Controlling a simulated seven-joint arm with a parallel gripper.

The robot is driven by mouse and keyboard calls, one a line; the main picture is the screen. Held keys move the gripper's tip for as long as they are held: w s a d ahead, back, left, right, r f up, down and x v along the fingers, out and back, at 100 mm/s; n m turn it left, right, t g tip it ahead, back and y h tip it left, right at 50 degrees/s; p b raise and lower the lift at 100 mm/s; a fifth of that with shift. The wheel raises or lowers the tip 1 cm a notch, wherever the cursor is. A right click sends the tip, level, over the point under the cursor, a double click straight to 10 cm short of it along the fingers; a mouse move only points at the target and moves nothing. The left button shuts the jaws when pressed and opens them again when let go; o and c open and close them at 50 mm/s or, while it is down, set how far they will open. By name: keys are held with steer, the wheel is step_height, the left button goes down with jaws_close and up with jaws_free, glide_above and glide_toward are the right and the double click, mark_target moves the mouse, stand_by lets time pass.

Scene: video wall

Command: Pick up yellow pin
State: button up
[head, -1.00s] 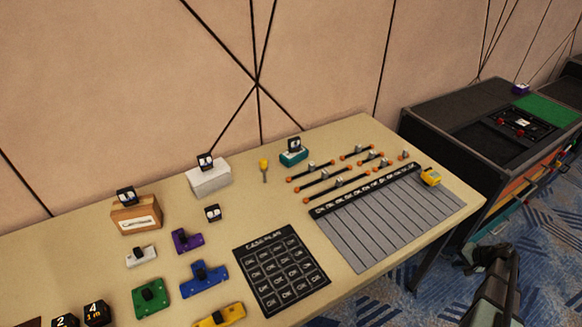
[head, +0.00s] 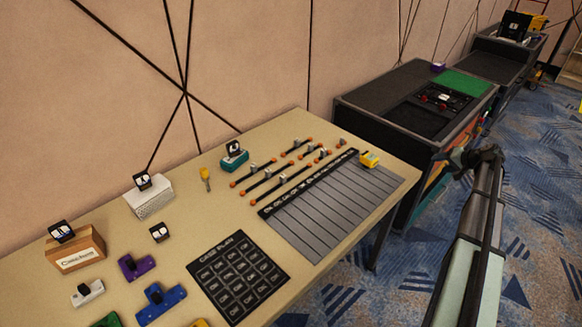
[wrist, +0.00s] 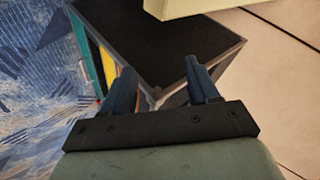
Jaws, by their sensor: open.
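The yellow pin (head: 205,177) stands on the beige table (head: 190,219) toward its back edge, in the head view. It has a yellow head on a thin grey shaft, and lies between the white box and the teal block. My gripper (head: 478,157) is at the right of the head view, beyond the table's right end and far from the pin. In the wrist view my gripper (wrist: 163,82) has its two dark fingers spread apart with nothing between them. The pin does not show in the wrist view.
A white box (head: 149,196) and a teal block (head: 233,160) flank the pin. Orange-tipped rods (head: 262,181), a grey slatted panel (head: 320,211) and a black "case plan" mat (head: 238,275) lie on the table. A dark cabinet (head: 385,95) stands at the table's right end.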

steer(key=w+a+r+g, duration=0.1)
steer(key=w+a, duration=0.2)
steer(key=a, duration=0.4)
steer(key=w+a+r+n+g+h, duration=0.1)
steer(key=w+a, duration=0.2)
steer(key=a, duration=0.4)
steer(key=w+a+r+n+g+h, duration=0.1)
steer(key=w+a, duration=0.2)
steer(key=a, duration=0.4)
steer(key=shift+a+r, duration=0.15)
steer(key=shift+a, duration=0.2)
steer(key=w+a+r, duration=0.1)
steer(key=a, duration=0.6)
steer(key=m+g, duration=0.5)
steer(key=m, duration=0.7)
glide_toward(205, 178)
steer(key=f, duration=0.2)
steer(key=a+f, duration=0.1)
steer(key=f, duration=0.1)
steer(key=w+f, duration=0.1)
steer(key=shift+a+f, duration=0.55)
steer(key=shift+f, duration=1.2)
steer(key=shift+a+f, duration=0.1)
steer(key=shift+f, duration=1.25)
steer(key=c, duration=1.1)
